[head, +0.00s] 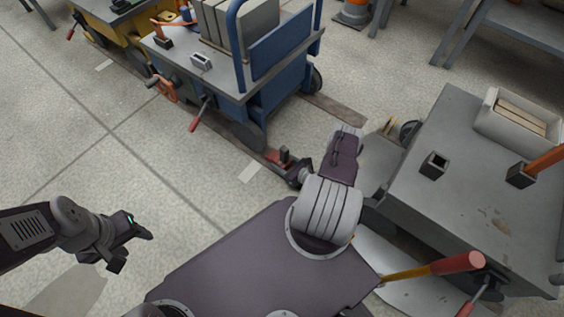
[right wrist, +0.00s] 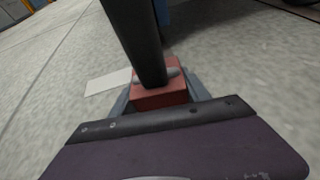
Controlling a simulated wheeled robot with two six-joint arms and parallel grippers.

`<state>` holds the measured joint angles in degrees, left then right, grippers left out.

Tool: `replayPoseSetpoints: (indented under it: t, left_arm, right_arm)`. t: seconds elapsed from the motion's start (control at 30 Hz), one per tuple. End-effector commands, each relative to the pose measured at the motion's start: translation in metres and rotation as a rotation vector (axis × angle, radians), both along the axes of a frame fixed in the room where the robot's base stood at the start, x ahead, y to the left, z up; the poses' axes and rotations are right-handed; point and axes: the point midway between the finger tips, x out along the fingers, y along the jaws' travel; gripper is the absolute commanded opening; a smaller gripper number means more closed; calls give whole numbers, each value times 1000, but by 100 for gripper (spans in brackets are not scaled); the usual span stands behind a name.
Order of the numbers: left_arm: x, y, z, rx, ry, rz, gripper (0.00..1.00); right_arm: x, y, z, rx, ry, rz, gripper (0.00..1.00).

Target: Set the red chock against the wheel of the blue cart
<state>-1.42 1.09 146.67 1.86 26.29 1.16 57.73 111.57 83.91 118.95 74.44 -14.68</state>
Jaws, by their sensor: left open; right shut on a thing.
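The blue cart (head: 268,85) stands at the top middle of the head view on dark floor rails. Its near front wheel (head: 249,135) rests on the near rail. The red chock (head: 274,157), with a dark upright post, is low at that rail just right of the wheel. A small gap seems to separate them; contact cannot be told. My right gripper (head: 299,174) is shut on the chock, which also shows in the right wrist view (right wrist: 160,98) with its post (right wrist: 137,40). My left gripper (head: 132,241) is open and empty above the floor at lower left.
A grey cart (head: 460,170) with a white bin (head: 520,118) stands close on the right of my right arm. A yellow cart (head: 100,30) is behind the blue one at upper left. A pale marker (head: 250,172) lies beside the rail. The floor at left is clear.

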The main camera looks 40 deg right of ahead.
Motion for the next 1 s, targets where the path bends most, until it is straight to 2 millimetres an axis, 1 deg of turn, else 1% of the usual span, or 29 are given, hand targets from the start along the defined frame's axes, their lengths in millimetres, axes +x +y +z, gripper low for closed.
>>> replayPoseSetpoints:
  t: [0.4, 0.43, 0.47, 0.5, 0.83, 0.93, 1.0]
  left_arm:
    - [0, 0, -8, 0, 0, 0, 51]
    - [0, 0, -7, 0, 0, 0, 51]
    - [0, 0, -7, 0, 0, 0, 51]
    - [0, 0, -7, 0, 0, 0, 51]
    - [0, 0, -6, 0, 0, 0, 51]
    - [0, 0, 3, 0, 0, 0, 51]
    - [0, 0, 14, 0, 0, 0, 51]
  right_arm:
    - [0, 0, -9, -1, -2, 0, 0]
    - [0, 0, -8, -1, -2, 0, 60]
    - [0, 0, -8, -1, -2, 0, 68]
    - [0, 0, -8, -1, -2, 0, 79]
    - [-1, 0, -7, 1, 1, 0, 80]
    - [-9, -2, -1, 0, 2, -4, 80]
    - [-20, -4, 6, 2, 2, -7, 80]
